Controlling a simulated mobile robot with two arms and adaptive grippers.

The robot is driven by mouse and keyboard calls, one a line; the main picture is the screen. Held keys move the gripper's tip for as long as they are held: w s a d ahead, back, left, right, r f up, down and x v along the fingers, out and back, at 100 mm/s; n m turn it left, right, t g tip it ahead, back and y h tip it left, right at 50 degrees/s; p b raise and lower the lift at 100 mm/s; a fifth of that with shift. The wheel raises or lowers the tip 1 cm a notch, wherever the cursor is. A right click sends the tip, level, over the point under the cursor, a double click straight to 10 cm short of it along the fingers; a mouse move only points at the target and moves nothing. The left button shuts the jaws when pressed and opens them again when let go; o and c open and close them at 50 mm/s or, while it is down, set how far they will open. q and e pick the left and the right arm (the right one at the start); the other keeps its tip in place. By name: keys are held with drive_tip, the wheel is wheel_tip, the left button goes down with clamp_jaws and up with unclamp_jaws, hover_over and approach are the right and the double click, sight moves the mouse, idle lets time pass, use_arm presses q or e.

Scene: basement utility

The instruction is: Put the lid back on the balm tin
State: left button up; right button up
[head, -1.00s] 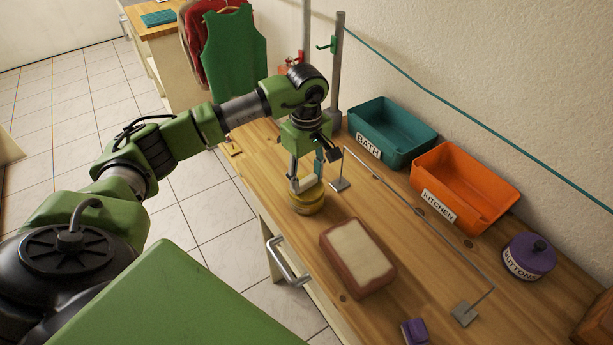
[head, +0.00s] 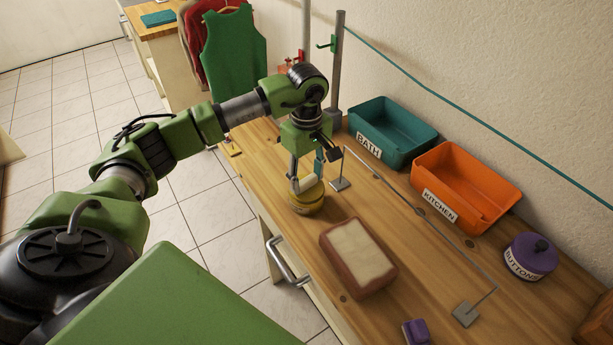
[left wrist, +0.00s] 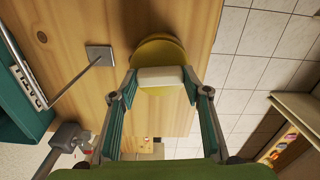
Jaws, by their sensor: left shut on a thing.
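The yellow balm tin (head: 306,206) stands near the front edge of the wooden bench. A yellow round lid with a pale block-shaped handle (left wrist: 161,77) is at its top. My left gripper (head: 307,182) points down over the tin. In the left wrist view its fingertips (left wrist: 161,84) are shut on the pale handle from both sides. The lid (left wrist: 158,50) looks to be on or just above the tin; I cannot tell whether it is fully seated. The gripper hides part of the tin's top. My right gripper is not in view.
A brown-edged, cream-topped block (head: 358,256) lies right of the tin. A thin metal rail on square feet (head: 465,314) runs behind it. A teal BATH bin (head: 393,133), an orange KITCHEN bin (head: 466,187) and a purple-lidded BUTTONS jar (head: 528,257) stand along the wall.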

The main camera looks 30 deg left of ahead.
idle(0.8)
use_arm(q)
drive_tip(key=o, duration=1.2)
drive_tip(key=shift+c, duration=0.2)
drive_tip(key=shift+o, duration=0.4)
drive_tip(key=o, duration=0.4)
drive_tip(key=shift+r, duration=0.15)
drive_tip(key=shift+r+p, duration=1.6)
drive_tip(key=shift+r, duration=1.8)
drive_tip(key=shift+c, duration=0.4)
clamp_jaws()
